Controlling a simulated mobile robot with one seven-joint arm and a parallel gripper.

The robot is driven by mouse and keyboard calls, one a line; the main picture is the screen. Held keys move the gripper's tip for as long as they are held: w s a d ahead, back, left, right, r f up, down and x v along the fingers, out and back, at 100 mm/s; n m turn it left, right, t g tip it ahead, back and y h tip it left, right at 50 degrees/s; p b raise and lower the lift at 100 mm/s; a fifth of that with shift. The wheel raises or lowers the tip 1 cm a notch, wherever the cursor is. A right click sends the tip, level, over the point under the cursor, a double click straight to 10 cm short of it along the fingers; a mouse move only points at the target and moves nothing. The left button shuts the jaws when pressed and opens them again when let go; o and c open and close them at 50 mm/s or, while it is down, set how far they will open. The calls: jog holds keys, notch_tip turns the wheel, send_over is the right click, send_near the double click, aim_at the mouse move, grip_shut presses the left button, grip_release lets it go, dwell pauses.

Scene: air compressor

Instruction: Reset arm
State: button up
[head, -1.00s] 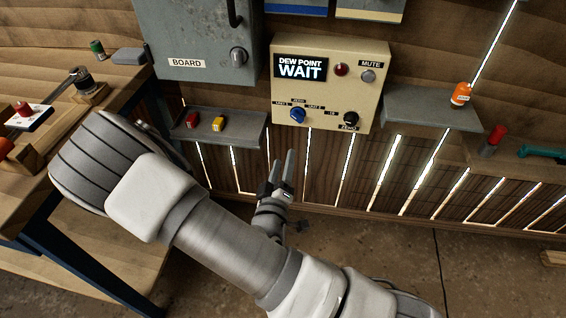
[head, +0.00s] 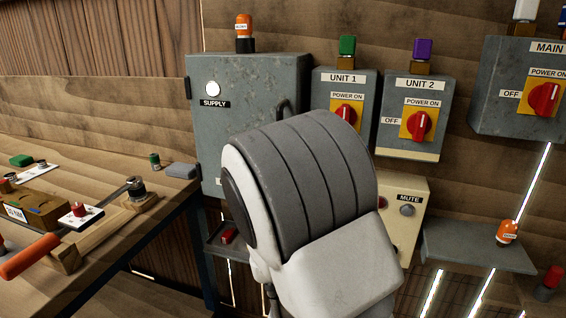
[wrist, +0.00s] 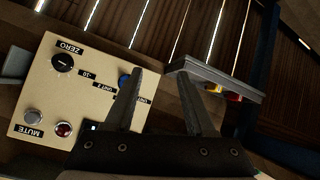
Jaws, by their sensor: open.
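My gripper (wrist: 165,102) shows in the wrist view with its two fingers spread and nothing between them. It points past the cream control panel (wrist: 50,95), whose blue knob lies partly behind the left finger. In the head view my arm covers most of the cream panel (head: 412,190), and my gripper is hidden there. A small shelf (wrist: 222,78) with a yellow and a red block stands to the right of the fingers in the wrist view. I cannot tell how far the fingertips are from the panel.
A grey supply box (head: 205,130) and the Unit 1 (head: 343,76) and Unit 2 (head: 418,83) switch boxes hang on the wall. A grey shelf (head: 470,250) holds an orange-capped item (head: 507,232). A workbench (head: 100,195) with several small parts stands at left.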

jog(key=s+r+g+y, duration=0.3)
jog(key=s+r+y, duration=0.2)
jog(key=r, duration=0.8)
jog(key=s+d+r+g+h, duration=0.1)
jog(key=s+d+r, duration=0.35)
jog(key=s, duration=0.35)
jog(key=s+d+r+g+h, duration=0.1)
jog(key=s+d+r, duration=0.3)
jog(key=s+r, duration=0.3)
notch_tip(320, 180, up, 15)
jog(key=p, duration=1.7)
jog(key=shift+s+a+m, duration=0.15)
jog(key=shift+s+m, duration=0.15)
jog(key=shift+s, duration=0.1)
jog(key=shift+a+f, duration=0.1)
jog(key=shift+f, duration=0.05)
